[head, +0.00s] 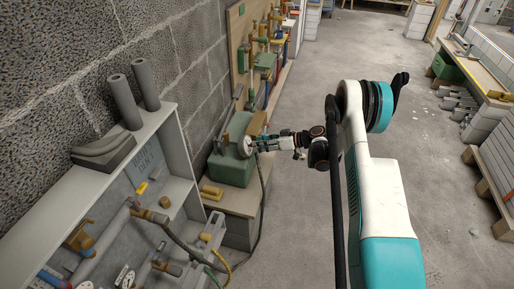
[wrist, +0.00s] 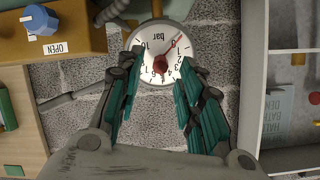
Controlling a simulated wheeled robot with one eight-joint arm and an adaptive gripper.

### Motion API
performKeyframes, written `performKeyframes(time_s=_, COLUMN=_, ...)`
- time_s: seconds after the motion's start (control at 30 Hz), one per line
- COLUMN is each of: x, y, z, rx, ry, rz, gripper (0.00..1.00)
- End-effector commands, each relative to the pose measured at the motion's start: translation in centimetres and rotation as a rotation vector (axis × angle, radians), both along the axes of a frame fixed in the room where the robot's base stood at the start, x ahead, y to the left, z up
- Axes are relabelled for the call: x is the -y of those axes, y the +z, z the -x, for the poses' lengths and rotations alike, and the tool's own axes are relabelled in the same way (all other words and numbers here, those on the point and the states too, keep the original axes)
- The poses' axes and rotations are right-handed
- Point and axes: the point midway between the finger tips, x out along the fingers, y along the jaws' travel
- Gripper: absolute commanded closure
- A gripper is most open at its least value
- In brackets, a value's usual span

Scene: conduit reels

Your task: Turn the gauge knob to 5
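The gauge (wrist: 160,30) has a round white dial marked "bar" with numbers around its edge. A red-brown knob (wrist: 160,66) sits near the dial's middle, and a thin red needle (wrist: 174,45) points to the upper right, near the low end of the scale. In the head view the gauge (head: 245,146) is seen nearly edge-on, on the side of a green box. My gripper (wrist: 161,68) is open, with a teal finger on each side of the knob. I see gaps between fingers and knob. My gripper (head: 256,143) is close to the dial in the head view.
The green box (head: 231,166) stands on a low bench (head: 238,202) by the block wall. A blue knob (wrist: 38,18) with an "OPEN" label is at the wrist view's upper left. A grey shelf unit (head: 161,115) with pipes and gauges stands at the left.

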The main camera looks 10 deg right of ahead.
Motion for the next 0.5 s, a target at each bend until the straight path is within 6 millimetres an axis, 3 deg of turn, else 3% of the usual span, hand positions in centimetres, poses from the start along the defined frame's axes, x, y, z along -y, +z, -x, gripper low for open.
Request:
performKeyframes(time_s=0.2, x=-1.5, y=-0.7, z=-0.9, rx=0.001, ry=0.000, rz=0.000, gripper=0.66)
performKeyframes(time_s=0.5, x=-1.7, y=-0.7, z=-1.0, rx=0.000, ry=-0.001, rz=0.000, gripper=0.66)
